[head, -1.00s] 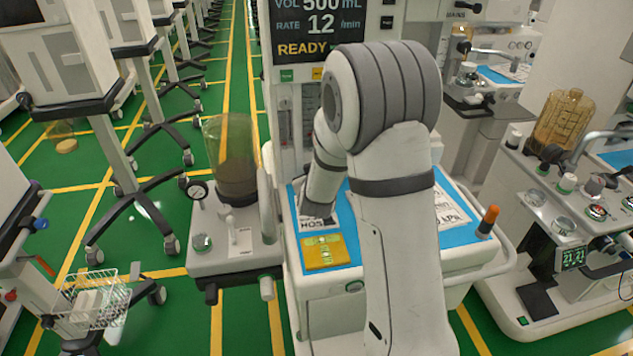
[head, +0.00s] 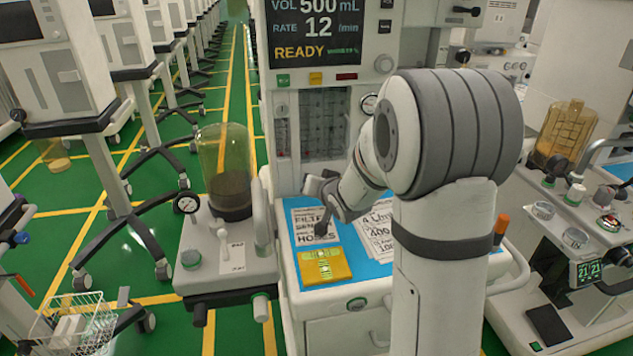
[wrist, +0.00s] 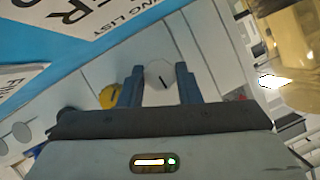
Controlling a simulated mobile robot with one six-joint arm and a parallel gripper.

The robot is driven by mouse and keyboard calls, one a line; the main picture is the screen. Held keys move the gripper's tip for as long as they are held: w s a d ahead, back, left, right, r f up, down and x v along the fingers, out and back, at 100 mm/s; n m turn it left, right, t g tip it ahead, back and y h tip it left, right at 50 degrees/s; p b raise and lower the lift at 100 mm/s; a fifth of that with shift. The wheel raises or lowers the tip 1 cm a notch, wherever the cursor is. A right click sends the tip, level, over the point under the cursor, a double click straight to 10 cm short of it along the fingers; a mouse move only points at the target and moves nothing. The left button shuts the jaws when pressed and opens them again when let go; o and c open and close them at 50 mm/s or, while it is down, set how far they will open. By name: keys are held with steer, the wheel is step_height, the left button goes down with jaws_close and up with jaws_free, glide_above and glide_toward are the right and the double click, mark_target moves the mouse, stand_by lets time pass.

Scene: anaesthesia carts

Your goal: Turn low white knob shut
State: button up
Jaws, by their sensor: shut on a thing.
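In the wrist view a round white knob (wrist: 159,72) with a short black mark on its face sits between the two blue-grey fingers of my gripper (wrist: 158,84). The fingers are shut on its sides. A yellow knob (wrist: 110,97) is just left of the left finger, on the same pale panel. In the head view my wrist (head: 341,202) is low over the blue work surface (head: 375,275), in front of the machine's column. I cannot make out the fingers or the white knob there.
A yellow box (head: 323,266) and printed sheets (head: 316,227) lie on the blue surface close to my wrist. A clear canister (head: 228,165) with a dark lower part stands at the left.

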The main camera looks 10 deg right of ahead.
steer(key=shift+d+m+p, duration=0.1)
steer(key=shift+m+p, duration=0.2)
steer(key=shift+p, duration=0.05)
stand_by(0.3)
steer(key=o, duration=1)
steer(key=shift+y, duration=0.3)
steer(key=shift+c, duration=0.2)
steer(key=shift+p+v, duration=0.3)
steer(key=shift+v, duration=3.55)
steer(key=shift+r, duration=0.1)
